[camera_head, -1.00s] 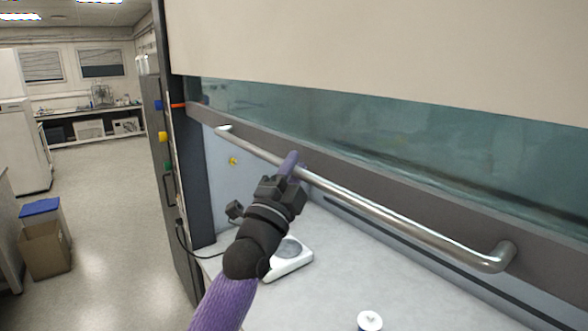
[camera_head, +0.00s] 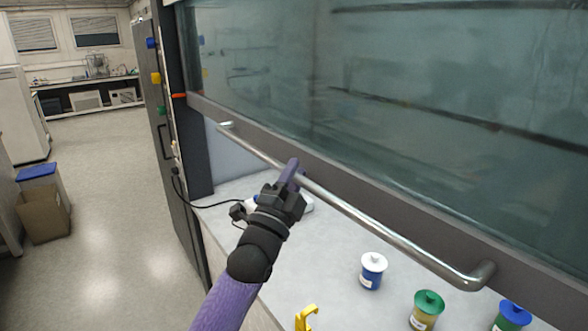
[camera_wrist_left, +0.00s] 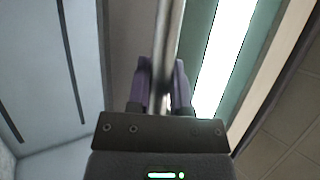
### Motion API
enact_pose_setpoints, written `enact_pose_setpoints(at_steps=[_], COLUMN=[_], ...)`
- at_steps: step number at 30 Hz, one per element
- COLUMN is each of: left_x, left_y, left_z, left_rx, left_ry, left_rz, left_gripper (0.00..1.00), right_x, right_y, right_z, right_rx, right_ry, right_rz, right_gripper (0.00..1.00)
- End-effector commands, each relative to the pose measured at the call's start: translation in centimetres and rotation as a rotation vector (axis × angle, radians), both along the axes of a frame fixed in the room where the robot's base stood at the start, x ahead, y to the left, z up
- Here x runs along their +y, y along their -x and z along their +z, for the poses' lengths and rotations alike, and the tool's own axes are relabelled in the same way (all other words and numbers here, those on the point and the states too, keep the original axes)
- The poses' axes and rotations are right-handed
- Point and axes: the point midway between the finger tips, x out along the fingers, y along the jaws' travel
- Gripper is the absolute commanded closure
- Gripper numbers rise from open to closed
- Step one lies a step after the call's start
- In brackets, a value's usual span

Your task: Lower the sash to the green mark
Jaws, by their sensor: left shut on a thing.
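The glass sash (camera_head: 400,80) has a grey lower frame (camera_head: 330,172) with a long metal handle bar (camera_head: 380,228). My left gripper (camera_head: 293,175) is shut on the bar, left of its middle. In the left wrist view the purple fingers (camera_wrist_left: 161,85) stand on both sides of the bar (camera_wrist_left: 168,40). An orange pointer (camera_head: 179,95) sticks out at the sash's left end. On the left post are a blue mark (camera_head: 151,43), a yellow mark (camera_head: 156,78) and the green mark (camera_head: 161,111). The pointer is between yellow and green in height. My right gripper is out of view.
Open floor (camera_head: 110,190) lies left, with a cardboard box (camera_head: 43,215).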

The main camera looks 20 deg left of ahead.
Motion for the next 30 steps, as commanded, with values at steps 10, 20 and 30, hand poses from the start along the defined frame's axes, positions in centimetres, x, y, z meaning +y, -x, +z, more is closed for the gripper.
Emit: enact_pose_setpoints(at_steps=[10,20,30], left_x=[0.0,0.0,0.4], left_y=[0.0,0.0,1.8], left_z=[-0.2,-0.2,-1.5], left_rx=[-0.001,-0.002,0.002], left_ry=[-0.001,0.0,0.0], left_rz=[0.001,0.0,-0.001], left_gripper=[1.0,0.39,0.39], right_x=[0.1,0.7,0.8], right_y=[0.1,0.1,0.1], right_z=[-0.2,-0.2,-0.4], right_rx=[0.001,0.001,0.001], right_ry=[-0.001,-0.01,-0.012], right_rz=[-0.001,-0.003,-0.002], right_gripper=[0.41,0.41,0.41])
